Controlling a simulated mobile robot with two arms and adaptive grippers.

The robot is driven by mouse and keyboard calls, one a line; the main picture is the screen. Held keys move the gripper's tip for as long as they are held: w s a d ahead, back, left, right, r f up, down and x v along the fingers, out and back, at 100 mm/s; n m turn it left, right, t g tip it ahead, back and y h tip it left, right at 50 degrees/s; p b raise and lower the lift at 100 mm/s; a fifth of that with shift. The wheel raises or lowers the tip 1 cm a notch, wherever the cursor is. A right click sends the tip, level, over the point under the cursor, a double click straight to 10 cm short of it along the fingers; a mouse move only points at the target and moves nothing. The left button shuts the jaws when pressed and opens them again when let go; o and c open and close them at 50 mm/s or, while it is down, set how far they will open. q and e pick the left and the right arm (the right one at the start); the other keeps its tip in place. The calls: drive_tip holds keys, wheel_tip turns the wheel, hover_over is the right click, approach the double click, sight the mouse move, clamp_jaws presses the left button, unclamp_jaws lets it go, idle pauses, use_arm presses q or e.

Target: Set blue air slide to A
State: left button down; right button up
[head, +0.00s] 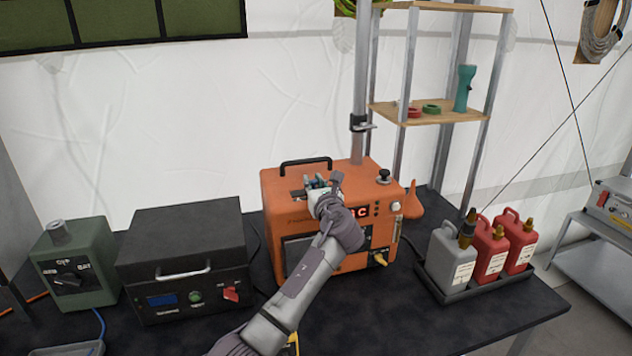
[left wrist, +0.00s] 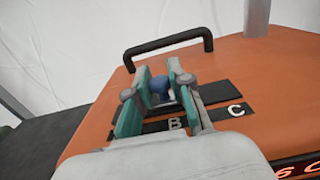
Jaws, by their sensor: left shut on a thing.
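The orange machine (head: 350,262) stands on the dark table, with a black slide plate on its top. The blue slide knob (left wrist: 161,86) shows in the left wrist view between the fingers of my left gripper (left wrist: 160,76), which is shut on it. The letter B (left wrist: 175,124) is on the plate just in front of the knob, and C (left wrist: 237,109) is to the right; no A shows, as my gripper covers the left part. In the head view my left gripper (head: 319,184) is over the machine's top and hides the knob. My right gripper is out of view.
A black carry handle (head: 306,162) rises behind the slide. A dark grey box (head: 182,240) stands left; bottles in a tray (head: 480,284) stand right.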

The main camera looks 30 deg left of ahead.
sight(296, 193)
use_arm(q)
drive_tip(key=s+a+p, duration=0.2)
drive_tip(key=s, duration=0.1)
drive_tip(key=shift+s+a+r+p, duration=0.1)
drive_tip(key=shift+a+p, duration=0.2)
drive_tip(key=shift+a, duration=0.05)
drive_tip(key=shift+s+a, duration=0.1)
drive_tip(key=shift+a, duration=0.05)
drive_tip(key=shift+f, duration=0.2)
drive_tip(key=c, duration=1.4)
unclamp_jaws()
drive_tip(key=o, duration=0.4)
drive_tip(key=shift+s+a, duration=0.1)
drive_tip(key=shift+s, duration=0.05)
drive_tip(key=shift+c, duration=0.2)
